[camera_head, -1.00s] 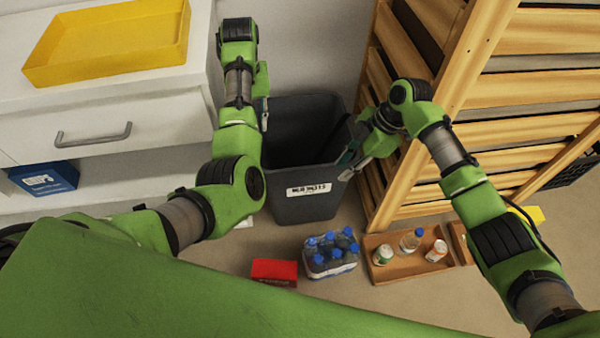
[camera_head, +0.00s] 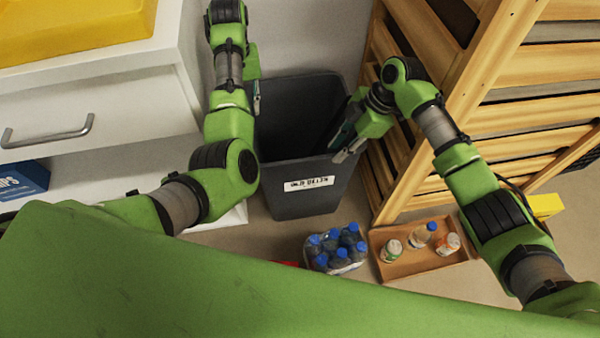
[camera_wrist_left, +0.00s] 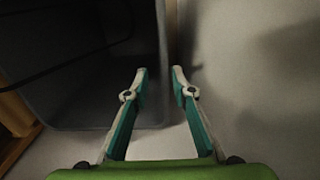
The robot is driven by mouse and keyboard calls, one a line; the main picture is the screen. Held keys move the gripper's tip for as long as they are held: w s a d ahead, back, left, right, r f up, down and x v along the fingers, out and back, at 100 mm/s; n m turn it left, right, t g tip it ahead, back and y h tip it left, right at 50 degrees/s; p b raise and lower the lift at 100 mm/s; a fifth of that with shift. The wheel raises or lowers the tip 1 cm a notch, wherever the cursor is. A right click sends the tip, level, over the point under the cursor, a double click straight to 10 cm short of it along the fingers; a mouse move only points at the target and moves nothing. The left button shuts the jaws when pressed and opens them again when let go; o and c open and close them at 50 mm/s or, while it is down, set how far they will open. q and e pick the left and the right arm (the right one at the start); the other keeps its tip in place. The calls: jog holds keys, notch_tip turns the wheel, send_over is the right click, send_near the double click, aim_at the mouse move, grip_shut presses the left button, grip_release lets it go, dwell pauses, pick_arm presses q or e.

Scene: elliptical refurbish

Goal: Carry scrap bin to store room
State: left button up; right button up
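The scrap bin, a tall dark grey bin (camera_head: 312,199) with a white label on its front, stands upright on the floor between the white drawer unit and the wooden rack. My left gripper (camera_head: 257,98) is at the bin's left rim. In the left wrist view its fingers (camera_wrist_left: 160,72) are apart, one on each side of the bin's rim line, and the bin's dark inside (camera_wrist_left: 75,45) fills the left; touch cannot be told. My right gripper (camera_head: 346,143) is at the bin's right rim with its fingers apart, one over the opening. The store room is not recognisable here.
The white drawer unit (camera_head: 150,105) is close on the left, with a yellow tray (camera_head: 70,30) on top. The wooden rack (camera_head: 470,95) is close on the right. A bottle pack (camera_head: 336,248) and a wooden tray of bottles (camera_head: 400,268) lie on the floor before the bin.

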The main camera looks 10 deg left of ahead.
aim_at(325, 166)
pick_arm(q)
jog(key=shift+r, duration=0.15)
pick_arm(e)
jog(key=shift+s+r, duration=0.1)
